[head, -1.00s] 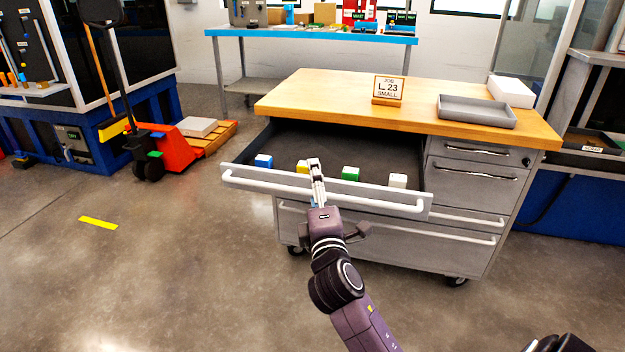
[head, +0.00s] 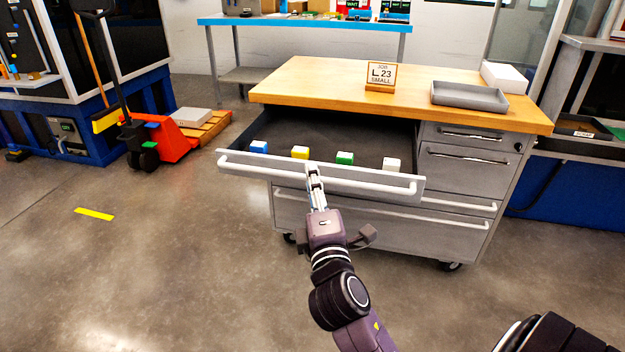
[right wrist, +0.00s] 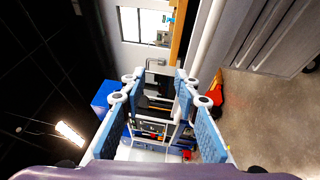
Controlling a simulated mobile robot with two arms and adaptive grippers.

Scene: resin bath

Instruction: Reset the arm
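My right gripper (head: 314,170) is at the front of the open drawer (head: 235,158), with its fingertips overlapping the drawer's white handle in the head view. Contact with the handle cannot be told. In the right wrist view its two blue-padded fingers (right wrist: 160,88) stand apart with nothing between them. My left gripper is not in view.
A red pallet jack (head: 175,140) stands at left. The floor before the cabinet is open.

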